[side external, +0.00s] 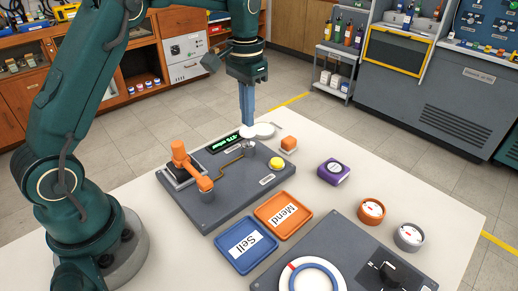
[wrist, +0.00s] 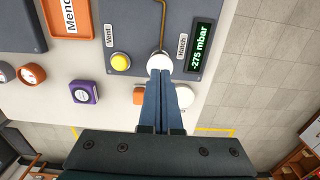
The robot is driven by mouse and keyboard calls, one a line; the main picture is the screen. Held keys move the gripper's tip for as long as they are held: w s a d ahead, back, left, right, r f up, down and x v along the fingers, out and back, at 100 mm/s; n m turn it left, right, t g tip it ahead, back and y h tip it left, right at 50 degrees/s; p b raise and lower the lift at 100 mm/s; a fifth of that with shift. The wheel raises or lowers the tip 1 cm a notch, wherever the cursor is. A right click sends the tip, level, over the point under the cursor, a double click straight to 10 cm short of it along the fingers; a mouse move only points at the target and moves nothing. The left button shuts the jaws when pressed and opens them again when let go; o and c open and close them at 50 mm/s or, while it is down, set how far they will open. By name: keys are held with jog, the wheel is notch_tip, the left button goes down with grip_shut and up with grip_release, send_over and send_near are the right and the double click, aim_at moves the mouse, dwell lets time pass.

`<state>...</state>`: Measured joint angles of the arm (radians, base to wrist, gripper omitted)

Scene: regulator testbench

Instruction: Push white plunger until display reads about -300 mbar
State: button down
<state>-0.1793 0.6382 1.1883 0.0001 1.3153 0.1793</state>
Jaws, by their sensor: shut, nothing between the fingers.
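The white plunger (wrist: 160,61) stands at the edge of the grey testbench board, and its round top shows just beyond my fingertips in the wrist view. My gripper (wrist: 161,76) is shut and empty, pointing down with its blue fingertips at the plunger. They look to be touching it; the fingers hide part of its top. In the side view my gripper (side external: 246,122) is also over the plunger (side external: 247,132). The green digital display (wrist: 200,46) beside the plunger reads -275 mbar. It also shows in the side view (side external: 226,141), too small to read.
The yellow vent button (wrist: 120,62) is beside the plunger. A white round piece (wrist: 184,97) and an orange one (side external: 289,144) lie off the board nearby. A purple gauge (side external: 333,172), orange Mend tray (side external: 266,206) and blue Sell tray (side external: 230,266) sit on the white table.

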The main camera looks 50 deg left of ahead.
jog(key=shift+r, duration=0.1)
dwell(0.3)
jog(key=shift+r, duration=2.9)
jog(key=s+d+r+t, duration=0.3)
jog(key=s+d+r, duration=0.1)
jog(key=s+r, duration=0.5)
jog(key=s+d+f+t, duration=0.2)
jog(key=s+f, duration=0.7)
jog(key=s, duration=0.1)
jog(key=shift+f+t, duration=0.3)
